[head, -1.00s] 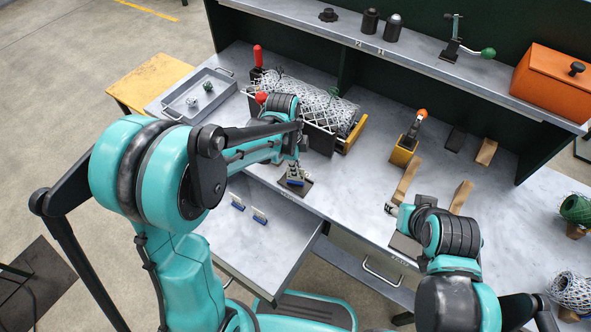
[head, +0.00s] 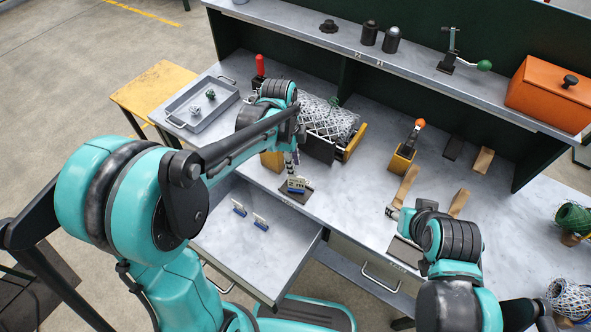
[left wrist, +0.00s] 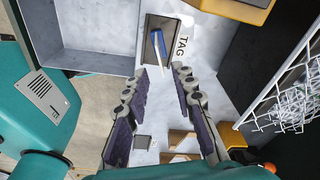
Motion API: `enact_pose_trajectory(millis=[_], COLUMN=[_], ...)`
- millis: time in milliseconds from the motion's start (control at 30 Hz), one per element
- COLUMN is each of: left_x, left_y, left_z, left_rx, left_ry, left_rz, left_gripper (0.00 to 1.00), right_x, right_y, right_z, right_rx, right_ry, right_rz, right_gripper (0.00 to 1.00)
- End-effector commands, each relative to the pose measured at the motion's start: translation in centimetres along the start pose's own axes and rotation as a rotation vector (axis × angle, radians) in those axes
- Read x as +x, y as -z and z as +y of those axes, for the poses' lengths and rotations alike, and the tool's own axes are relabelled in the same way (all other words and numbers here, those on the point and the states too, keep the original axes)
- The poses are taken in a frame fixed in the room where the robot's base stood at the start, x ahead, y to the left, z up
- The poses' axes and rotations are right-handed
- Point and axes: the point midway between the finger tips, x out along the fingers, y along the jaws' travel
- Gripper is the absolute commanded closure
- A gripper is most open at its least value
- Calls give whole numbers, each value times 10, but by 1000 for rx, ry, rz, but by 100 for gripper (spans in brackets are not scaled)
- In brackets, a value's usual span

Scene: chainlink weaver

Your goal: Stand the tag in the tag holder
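The tag (head: 297,184), white with a blue lower part, stands in the dark square tag holder (head: 288,197) on the bench. In the left wrist view the tag (left wrist: 160,42) rises from the holder (left wrist: 149,56) beside the printed word TAG; its exact tilt is hard to judge. My left gripper (head: 291,168) is just above the tag. In the left wrist view its fingers (left wrist: 160,73) are spread, with gaps to the tag between them. My right gripper (head: 393,211) is low over the bench's front edge, its fingers mostly hidden by its arm.
Two similar tags (head: 239,208) (head: 260,222) are in the open drawer (head: 285,262). A wire-mesh roll (head: 328,120) lies behind my left gripper, and a grey tray (head: 187,118) stands to the left. Wooden blocks (head: 407,183) lie near my right arm.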

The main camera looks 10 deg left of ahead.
Motion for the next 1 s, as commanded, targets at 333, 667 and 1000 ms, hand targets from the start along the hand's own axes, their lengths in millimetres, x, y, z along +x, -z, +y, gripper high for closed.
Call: enact_pose_trajectory(millis=[333, 667, 1000], left_x=[-47, -89, -94], left_y=[0, -25, -54], left_z=[2, 62, 127], left_rx=[-14, -612, -1325], left_ry=[6, 254, 529], left_rz=[-1, 42, 303], left_gripper=[74, 74, 74], right_x=[-12, -12, -12], right_y=[9, 8, 8], right_z=[0, 0, 0], right_rx=[0, 0, 0], right_ry=[0, 0, 0], right_rz=[0, 0, 0], right_gripper=[57, 57, 57])
